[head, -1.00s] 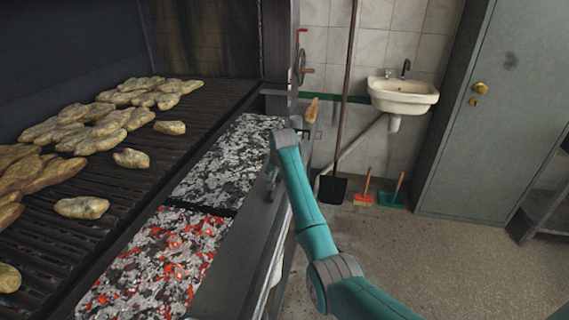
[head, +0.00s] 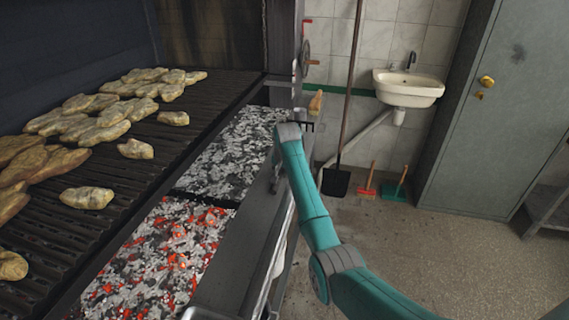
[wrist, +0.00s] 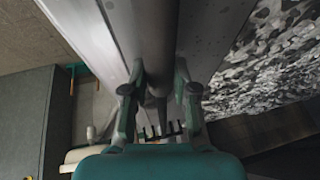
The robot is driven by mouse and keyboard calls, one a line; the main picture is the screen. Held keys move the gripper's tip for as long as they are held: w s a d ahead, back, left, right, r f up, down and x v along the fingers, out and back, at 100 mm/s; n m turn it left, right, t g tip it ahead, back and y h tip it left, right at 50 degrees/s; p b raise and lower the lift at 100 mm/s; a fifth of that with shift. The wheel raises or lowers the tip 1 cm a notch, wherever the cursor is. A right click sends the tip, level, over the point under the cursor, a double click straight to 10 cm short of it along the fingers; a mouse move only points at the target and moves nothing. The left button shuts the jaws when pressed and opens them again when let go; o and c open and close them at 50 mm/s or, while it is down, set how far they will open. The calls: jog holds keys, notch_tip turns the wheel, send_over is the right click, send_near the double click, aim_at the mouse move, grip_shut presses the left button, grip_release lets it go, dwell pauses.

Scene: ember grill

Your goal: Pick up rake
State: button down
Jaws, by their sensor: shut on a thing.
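The rake's dark round handle (wrist: 154,45) runs down the middle of the wrist view, between the two fingers of my gripper (wrist: 157,93). My gripper is shut on it. The rake's dark toothed head (wrist: 162,131) shows beyond the fingers in the wrist view. In the head view the toothed head (head: 305,126) shows just right of my wrist, near the far end of the grill's front ledge. My gripper (head: 276,181) is small and partly hidden there, above the metal ledge. Most of the handle is hidden in the head view.
Beside the ledge (head: 235,245) lie grey coals (head: 237,150) and glowing embers (head: 160,260). The grill grate (head: 55,215) above holds several pieces of food. A sink (head: 408,88), a long-handled shovel (head: 336,182), small brushes and a grey cabinet (head: 470,120) stand beyond.

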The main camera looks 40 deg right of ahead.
notch_tip(320, 180, up, 10)
jog(key=shift+r, duration=0.1)
dwell(0.4)
dwell(0.8)
